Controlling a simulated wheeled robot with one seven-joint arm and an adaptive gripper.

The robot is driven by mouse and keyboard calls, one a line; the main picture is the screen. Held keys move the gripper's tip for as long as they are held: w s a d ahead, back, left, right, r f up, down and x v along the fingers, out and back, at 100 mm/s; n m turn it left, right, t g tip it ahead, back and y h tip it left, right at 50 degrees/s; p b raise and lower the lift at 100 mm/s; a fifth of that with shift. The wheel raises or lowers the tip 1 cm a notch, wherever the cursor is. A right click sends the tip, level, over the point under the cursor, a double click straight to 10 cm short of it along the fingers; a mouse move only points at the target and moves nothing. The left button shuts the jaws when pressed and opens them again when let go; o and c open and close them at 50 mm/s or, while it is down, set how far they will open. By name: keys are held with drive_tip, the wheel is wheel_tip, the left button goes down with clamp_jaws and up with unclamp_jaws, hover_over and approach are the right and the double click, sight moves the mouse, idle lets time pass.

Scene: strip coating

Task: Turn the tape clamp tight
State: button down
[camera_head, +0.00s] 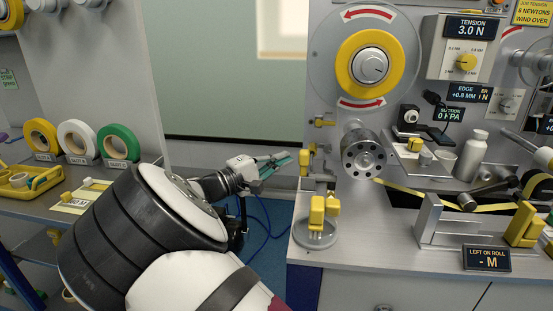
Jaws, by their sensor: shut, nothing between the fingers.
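My gripper (276,163) has teal fingers and points right, over the gap left of the machine bench. Its fingers are shut and empty, and it appears apart from everything on the bench. The task's tape clamp carries no readable label, so I cannot tell for sure which part it is. A grey round knob (373,67) sits in the middle of a yellow roll (345,60) on a clear disc with red curved arrows. Yellow clamp-like blocks (317,212) stand on a round grey base (315,238) at the bench's left edge, with smaller yellow parts above.
A grey drum (363,153) with holes sticks out of the panel. A yellow strip (412,191) runs right over rollers. The tension box (461,50) reads 3.0 N. Tape rolls (76,140) stand on the left shelf. Blue cable (258,240) lies on the floor between.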

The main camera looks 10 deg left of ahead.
drive_tip(key=shift+d+r+m+g+y+p, duration=0.4)
drive_tip(key=shift+d+m, duration=0.05)
drive_tip(key=shift+m, duration=0.15)
idle(0.4)
